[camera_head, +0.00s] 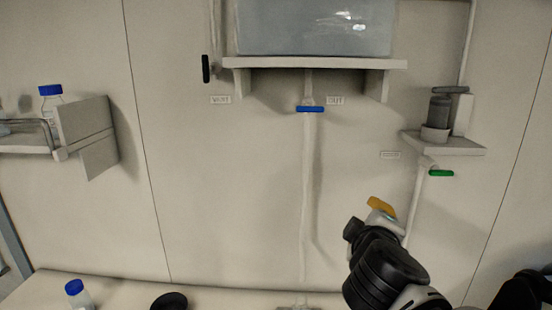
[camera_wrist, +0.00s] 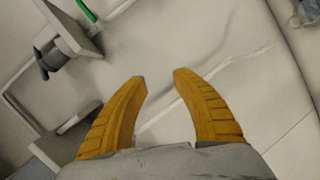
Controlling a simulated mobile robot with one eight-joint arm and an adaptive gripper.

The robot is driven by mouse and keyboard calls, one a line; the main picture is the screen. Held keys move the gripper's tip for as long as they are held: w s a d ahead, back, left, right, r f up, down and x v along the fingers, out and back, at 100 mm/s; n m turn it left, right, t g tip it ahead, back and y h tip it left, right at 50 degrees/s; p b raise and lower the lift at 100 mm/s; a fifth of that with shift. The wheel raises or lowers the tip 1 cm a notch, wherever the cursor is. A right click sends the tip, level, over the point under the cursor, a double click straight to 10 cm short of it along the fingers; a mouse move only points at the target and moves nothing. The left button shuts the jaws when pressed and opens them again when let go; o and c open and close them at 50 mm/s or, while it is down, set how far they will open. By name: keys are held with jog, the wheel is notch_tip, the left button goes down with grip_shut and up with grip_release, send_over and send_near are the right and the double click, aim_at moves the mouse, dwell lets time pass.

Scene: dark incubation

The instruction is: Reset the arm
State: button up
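My gripper (camera_wrist: 159,80) has two yellow ribbed fingers. In the wrist view they are apart, with a clear gap between the tips and nothing held. Behind the gap is pale wall. In the head view my gripper (camera_head: 381,206) shows as a small yellow piece at the end of my dark arm, right of centre and low. It is in front of the wall, below and left of the green-handled valve (camera_head: 441,173). The fingertips cannot be made out separately in that view.
A shelf (camera_head: 330,64) with a translucent tank (camera_head: 315,27) is at upper centre, a blue valve handle (camera_head: 310,109) below it. A small right shelf (camera_head: 455,146) holds a dark cylinder (camera_head: 439,112). Blue-capped bottles stand on the left shelf (camera_head: 84,121) and the bench (camera_head: 120,288), beside a dark bowl (camera_head: 170,301).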

jog(key=s+f+m+g+y+b, duration=0.1)
jog(key=s+f+b, duration=0.4)
jog(key=f, duration=0.8)
jog(key=s+f+m+g+y+b, duration=0.2)
jog(key=s+f+m+b, duration=0.3)
jog(key=f, duration=0.8)
jog(key=s+f+m+g+y+b, duration=0.1)
jog(key=s+f+m+g+b, duration=0.2)
jog(key=f+b, duration=0.7)
notch_tip(320, 180, down, 3)
jog(key=shift+s+a+f+m+g, duration=0.25)
jog(key=shift+s+g, duration=0.35)
jog(key=shift+s, duration=0.3)
